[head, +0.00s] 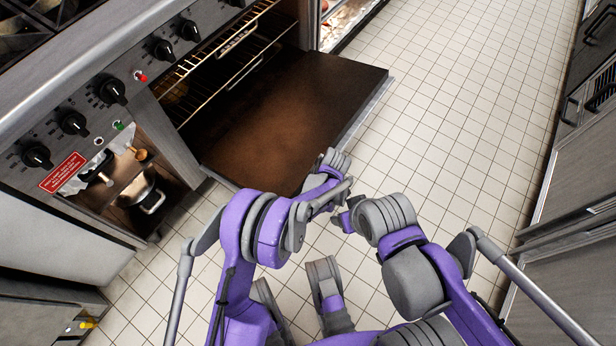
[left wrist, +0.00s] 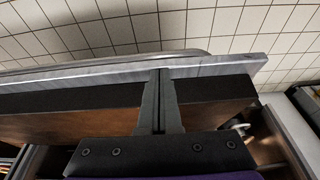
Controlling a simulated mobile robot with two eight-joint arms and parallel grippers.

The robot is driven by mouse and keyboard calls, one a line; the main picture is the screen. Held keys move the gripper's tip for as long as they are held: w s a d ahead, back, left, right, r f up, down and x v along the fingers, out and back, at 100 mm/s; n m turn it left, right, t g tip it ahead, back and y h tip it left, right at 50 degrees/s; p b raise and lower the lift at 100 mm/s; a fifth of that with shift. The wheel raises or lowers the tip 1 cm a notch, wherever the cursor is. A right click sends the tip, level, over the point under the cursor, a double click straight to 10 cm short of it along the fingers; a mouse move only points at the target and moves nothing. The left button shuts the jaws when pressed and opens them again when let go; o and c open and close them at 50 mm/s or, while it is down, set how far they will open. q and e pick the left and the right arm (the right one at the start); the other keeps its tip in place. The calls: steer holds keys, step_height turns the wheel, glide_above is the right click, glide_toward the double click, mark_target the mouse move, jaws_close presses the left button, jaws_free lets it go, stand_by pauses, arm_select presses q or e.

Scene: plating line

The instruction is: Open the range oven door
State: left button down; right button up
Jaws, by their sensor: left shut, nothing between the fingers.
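The range oven door (head: 290,115) is swung down and open in the head view, its brown inner face showing. It looks about level, but its exact angle is hard to tell. My left gripper (left wrist: 159,74) is shut and empty in the left wrist view. Its fingertips overlap the grey outer edge of the door (left wrist: 215,71); I cannot tell whether they touch it. In the head view, my left arm reaches to the door's near corner, and its fingers are hidden. My right gripper (head: 342,221) is close by, over the floor; its finger state is unclear.
The oven cavity with wire racks (head: 225,60) is exposed. The range's knob panel (head: 92,108) runs along the left. An open compartment with pots (head: 150,200) lies below it. Tiled floor (head: 450,110) is clear to the right, up to a row of cabinets (head: 570,215).

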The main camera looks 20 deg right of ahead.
arm_select(q)
steer(key=shift+s+d+f, duration=0.15)
steer(key=shift+s+f, duration=0.05)
steer(key=shift+f, duration=0.95)
steer(key=shift+s+d+f, duration=0.15)
steer(key=shift+f, duration=1)
steer(key=p+v, duration=0.2)
steer(key=v, duration=0.8)
steer(key=shift+r+p, duration=0.4)
steer(key=shift+s+d, duration=0.1)
